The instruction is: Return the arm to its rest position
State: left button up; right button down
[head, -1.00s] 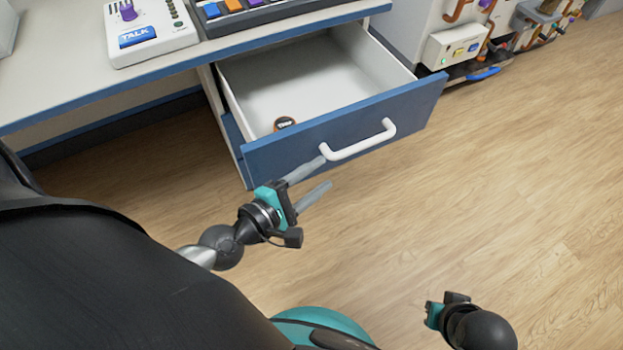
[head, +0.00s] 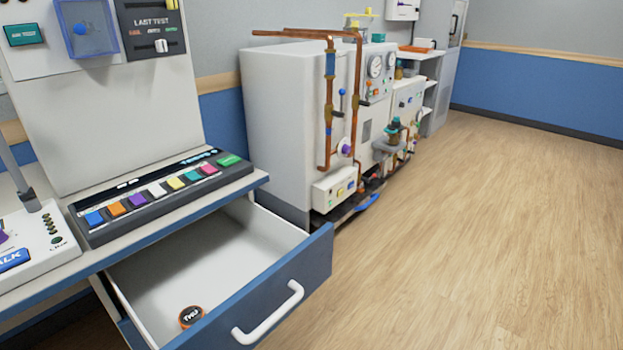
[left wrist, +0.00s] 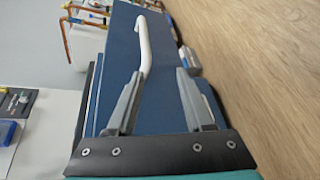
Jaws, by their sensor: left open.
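My left gripper (left wrist: 160,102) shows in the left wrist view with its two grey fingers apart and nothing between them. Beyond the fingers is the blue drawer front with its white handle (left wrist: 144,48); the fingers look apart from the handle. In the head view the drawer (head: 290,286) stands open under the desk, and its white handle (head: 270,318) shows at the lower middle. A small round dark and orange object (head: 190,317) lies inside the drawer near its front. Neither arm shows in the head view.
The desk holds a panel with a row of coloured buttons (head: 155,195) and a white TALK box (head: 35,240). A white machine with copper pipes (head: 285,115) stands behind the drawer. The wooden floor (head: 470,230) to the right is clear.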

pick_arm(q)
jog(key=s+a+f+m+g+y+p, duration=0.2)
jog(key=s+a+f+m+g+p, duration=0.15)
jog(key=f+m, duration=0.35)
jog(key=s+a+f+m+g+y+p, duration=0.1)
jog(key=s+a+f+m+g+p, duration=0.2)
jog(key=f, duration=0.7)
jog(key=s+f+m+g+y+p, duration=0.1)
jog(key=s+f+m+g+p, duration=0.1)
jog(key=s+m, duration=0.3)
jog(key=s+a+f+m+g+y+p, duration=0.1)
jog(key=s+f+m+g, duration=0.2)
jog(key=s, duration=0.8)
notch_tip(320, 180, down, 2)
jog(key=m, duration=0.3)
jog(key=shift+p, duration=0.35)
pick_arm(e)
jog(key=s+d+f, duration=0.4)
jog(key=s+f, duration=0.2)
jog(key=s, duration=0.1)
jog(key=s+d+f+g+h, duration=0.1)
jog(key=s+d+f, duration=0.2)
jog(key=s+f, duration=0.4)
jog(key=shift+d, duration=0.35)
